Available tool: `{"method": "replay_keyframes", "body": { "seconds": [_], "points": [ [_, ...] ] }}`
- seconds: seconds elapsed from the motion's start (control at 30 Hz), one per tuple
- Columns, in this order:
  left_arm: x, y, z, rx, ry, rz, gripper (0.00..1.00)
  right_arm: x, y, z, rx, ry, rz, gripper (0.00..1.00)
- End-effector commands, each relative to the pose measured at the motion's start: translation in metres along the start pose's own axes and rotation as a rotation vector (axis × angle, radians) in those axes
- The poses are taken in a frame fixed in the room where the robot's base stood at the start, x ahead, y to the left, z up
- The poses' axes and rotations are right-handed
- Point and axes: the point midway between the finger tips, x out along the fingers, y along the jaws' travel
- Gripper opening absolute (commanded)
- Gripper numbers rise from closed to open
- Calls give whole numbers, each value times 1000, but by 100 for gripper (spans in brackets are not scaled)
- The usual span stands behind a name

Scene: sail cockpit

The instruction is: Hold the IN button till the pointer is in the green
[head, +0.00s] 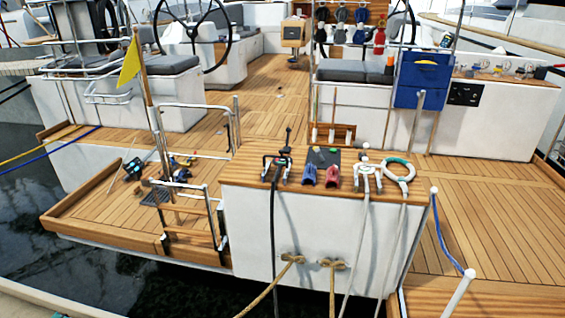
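I cannot make out an IN button, or a pointer and green zone, at this size. A row of small round fittings (507,67), possibly gauges, sits on top of the white cockpit side at the upper right. A black panel (465,94) with small round details is on that side's face; its markings are too small to read. A small dark device with a teal face (132,168) stands on the lower stern deck at the left; I cannot tell what it displays. Neither of my grippers shows in the head view.
A white locker with a teak top (237,166) stands in front, carrying hose fittings, a blue cup-like item (309,175) and a red one (332,176). Blue bags (424,76) hang at the right. Rails and a yellow flag (129,63) rise at the left. The right teak deck (490,205) is clear.

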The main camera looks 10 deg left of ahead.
Motion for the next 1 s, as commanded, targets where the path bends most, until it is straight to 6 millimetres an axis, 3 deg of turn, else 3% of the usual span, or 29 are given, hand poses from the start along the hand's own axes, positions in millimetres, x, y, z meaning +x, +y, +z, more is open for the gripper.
{"method": "replay_keyframes", "body": {
  "seconds": [0.03, 0.23, 1.0],
  "points": [
    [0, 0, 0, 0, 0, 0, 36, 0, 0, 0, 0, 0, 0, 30],
    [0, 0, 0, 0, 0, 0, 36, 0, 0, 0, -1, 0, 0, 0],
    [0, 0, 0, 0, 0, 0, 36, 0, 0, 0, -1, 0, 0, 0]
  ]
}}
